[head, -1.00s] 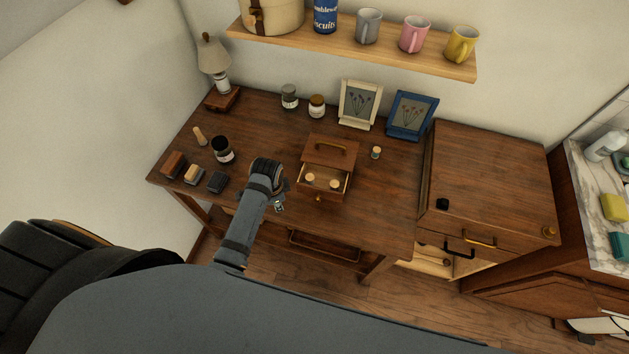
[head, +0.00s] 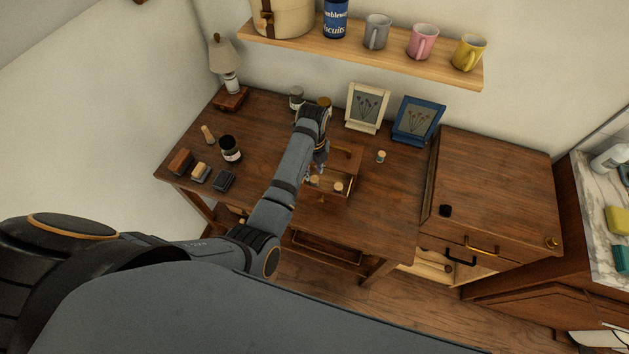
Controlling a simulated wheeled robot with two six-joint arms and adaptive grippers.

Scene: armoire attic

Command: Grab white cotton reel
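A small wooden box (head: 348,158) stands on the wooden table with its front drawer (head: 337,199) pulled out. Two small reels lie in the drawer, a left reel (head: 314,181) and a right reel (head: 338,187). They show pale tops; their thread colour is too small to tell. Another reel (head: 381,157), with a bluish band, stands on the table right of the box. My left gripper (head: 319,170) hangs at the box's left side, above the drawer's left end, close to the left reel. Its fingers are small and partly hidden by my wrist. My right gripper is out of view.
Two picture frames, cream (head: 367,107) and blue (head: 417,120), stand behind the box. Jars, brushes and a lamp (head: 226,62) stand at the left of the table (head: 270,150). A shelf (head: 370,55) with mugs hangs above. A wooden cabinet (head: 495,190) stands right.

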